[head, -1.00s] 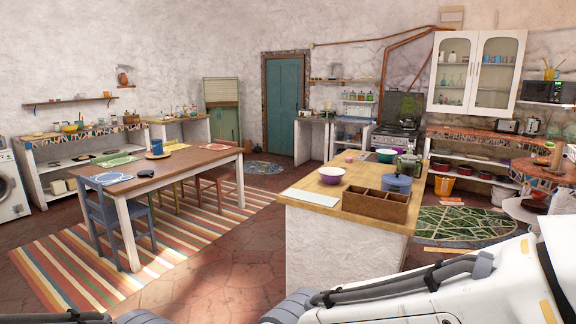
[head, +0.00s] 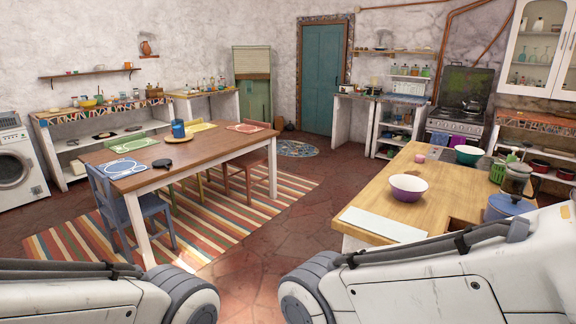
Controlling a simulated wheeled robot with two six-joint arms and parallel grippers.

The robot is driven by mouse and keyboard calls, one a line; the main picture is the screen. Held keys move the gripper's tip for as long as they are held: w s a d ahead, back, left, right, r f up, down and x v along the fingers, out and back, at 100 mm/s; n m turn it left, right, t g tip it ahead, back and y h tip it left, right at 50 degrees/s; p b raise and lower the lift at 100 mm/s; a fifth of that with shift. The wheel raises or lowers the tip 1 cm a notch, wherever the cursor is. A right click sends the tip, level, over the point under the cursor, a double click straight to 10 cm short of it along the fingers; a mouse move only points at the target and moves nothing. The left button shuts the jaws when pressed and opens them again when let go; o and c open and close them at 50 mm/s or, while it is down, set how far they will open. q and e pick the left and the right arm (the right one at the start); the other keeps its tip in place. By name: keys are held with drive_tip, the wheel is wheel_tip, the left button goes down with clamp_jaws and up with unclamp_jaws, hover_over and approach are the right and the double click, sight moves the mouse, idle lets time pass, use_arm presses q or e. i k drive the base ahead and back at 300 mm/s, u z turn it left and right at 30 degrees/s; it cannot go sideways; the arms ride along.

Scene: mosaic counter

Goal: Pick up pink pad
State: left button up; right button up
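A flat pinkish-red pad (head: 245,128) lies at the far right end of the wooden dining table (head: 200,158). It is small in the head view and looks like a place mat. A small pink object (head: 420,158) stands on the wooden-topped island (head: 375,196), but its exact shape is too small to tell. Both of my arms show along the bottom edge, but neither gripper is in view.
Chairs flank the table. The island carries a purple bowl (head: 408,187), a white board (head: 384,224) and a blue pot (head: 508,206). Open tiled floor lies between.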

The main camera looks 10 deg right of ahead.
sight(419, 158)
drive_tip(key=i, duration=5.1)
drive_tip(key=z, duration=1.5)
drive_tip(key=i, duration=2.15)
drive_tip(key=z, duration=4.05)
